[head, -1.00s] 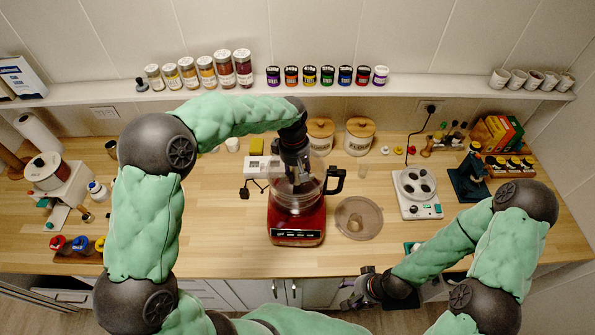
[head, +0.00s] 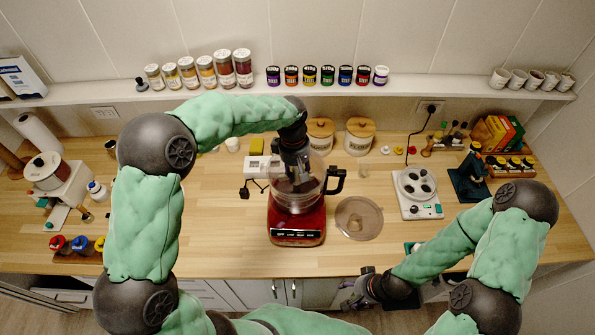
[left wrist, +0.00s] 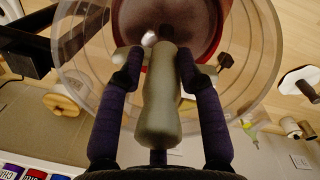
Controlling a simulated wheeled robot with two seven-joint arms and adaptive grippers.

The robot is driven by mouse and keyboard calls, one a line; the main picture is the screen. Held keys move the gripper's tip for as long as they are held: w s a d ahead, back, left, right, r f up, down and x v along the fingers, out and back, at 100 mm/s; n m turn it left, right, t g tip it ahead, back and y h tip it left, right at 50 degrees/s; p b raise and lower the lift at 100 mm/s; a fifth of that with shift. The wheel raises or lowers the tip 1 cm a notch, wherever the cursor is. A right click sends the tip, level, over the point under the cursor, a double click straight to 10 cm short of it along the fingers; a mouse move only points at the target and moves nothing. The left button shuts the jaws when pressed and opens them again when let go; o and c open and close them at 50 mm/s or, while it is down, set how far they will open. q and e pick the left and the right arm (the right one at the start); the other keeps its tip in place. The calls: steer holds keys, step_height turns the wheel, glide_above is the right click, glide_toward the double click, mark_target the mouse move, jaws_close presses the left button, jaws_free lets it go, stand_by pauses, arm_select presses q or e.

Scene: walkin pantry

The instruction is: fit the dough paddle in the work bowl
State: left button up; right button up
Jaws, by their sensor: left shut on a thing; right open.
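The clear work bowl (head: 311,203) with its dark handle (head: 335,178) stands on a red food processor base (head: 297,228) at mid-counter. My left gripper (head: 297,182) points down into the bowl's mouth. In the left wrist view, that gripper (left wrist: 160,75) is shut on the grey-beige dough paddle (left wrist: 158,115), its fingers on both sides of the paddle's body. The clear bowl wall (left wrist: 262,60) surrounds the paddle there. Whether the paddle touches the bowl's centre is hidden. My right gripper (head: 362,288) is open and empty in front of the counter edge.
A clear round lid (head: 358,218) lies just right of the base. A white device with round wells (head: 418,193) stands further right. Wooden-lidded canisters (head: 359,137) stand behind the bowl. The counter left of the base is mostly clear.

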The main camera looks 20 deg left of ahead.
mark_target(297, 185)
arm_select(q)
steer(key=shift+f+b, duration=2.45)
steer(key=shift+f, duration=1.05)
steer(key=o, duration=1.2)
steer(key=r, duration=0.8)
steer(key=a+r, duration=0.1)
steer(key=r, duration=0.3)
